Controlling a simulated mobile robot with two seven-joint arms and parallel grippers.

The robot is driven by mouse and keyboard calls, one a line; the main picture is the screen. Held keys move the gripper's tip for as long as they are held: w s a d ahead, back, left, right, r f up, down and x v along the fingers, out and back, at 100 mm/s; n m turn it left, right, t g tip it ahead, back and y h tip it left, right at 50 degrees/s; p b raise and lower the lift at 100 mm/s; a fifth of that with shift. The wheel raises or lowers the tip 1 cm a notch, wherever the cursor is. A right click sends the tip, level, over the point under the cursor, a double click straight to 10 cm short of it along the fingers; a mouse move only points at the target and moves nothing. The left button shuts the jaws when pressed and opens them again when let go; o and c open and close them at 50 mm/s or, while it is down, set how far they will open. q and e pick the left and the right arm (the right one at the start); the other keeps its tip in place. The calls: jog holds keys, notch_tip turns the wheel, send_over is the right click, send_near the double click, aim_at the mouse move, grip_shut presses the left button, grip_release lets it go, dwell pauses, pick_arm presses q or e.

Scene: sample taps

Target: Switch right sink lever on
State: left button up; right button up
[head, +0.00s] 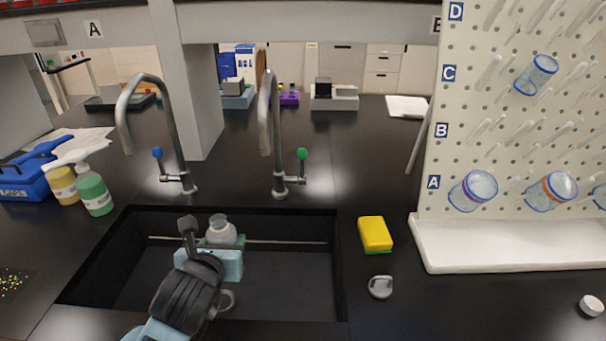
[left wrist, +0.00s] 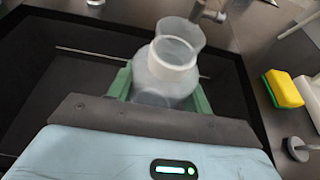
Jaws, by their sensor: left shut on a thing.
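Two curved metal taps stand behind the black sink (head: 275,300). The right tap (head: 279,110) has a lever with a green knob (head: 302,155), standing upright at its right side. The left tap (head: 172,120) has a lever with a blue knob (head: 157,152). My left gripper (head: 222,240) is over the sink, shut on a translucent bottle (head: 219,229). In the left wrist view the bottle (left wrist: 170,70) is between the green fingers, its open mouth up. A metal spout end (left wrist: 209,12) shows just beyond it. No water is visible. My right gripper is out of view.
A yellow and green sponge (head: 375,234) and a grey round stopper (head: 380,287) lie right of the sink. A pegboard (head: 460,120) with beakers stands further right.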

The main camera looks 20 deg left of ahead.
pick_arm(q)
jog(key=shift+s+d+f, duration=0.1)
jog(key=shift+s+d, duration=0.15)
jog(key=shift+d, duration=0.05)
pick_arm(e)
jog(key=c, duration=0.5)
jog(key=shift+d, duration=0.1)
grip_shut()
pick_arm(q)
jog(key=s+d+r+n+g+y, duration=0.1)
jog(key=s+d+n+y, duration=0.2)
jog(key=s+d, duration=0.2)
jog(key=shift+v, duration=0.95)
jog(key=shift+a, duration=0.2)
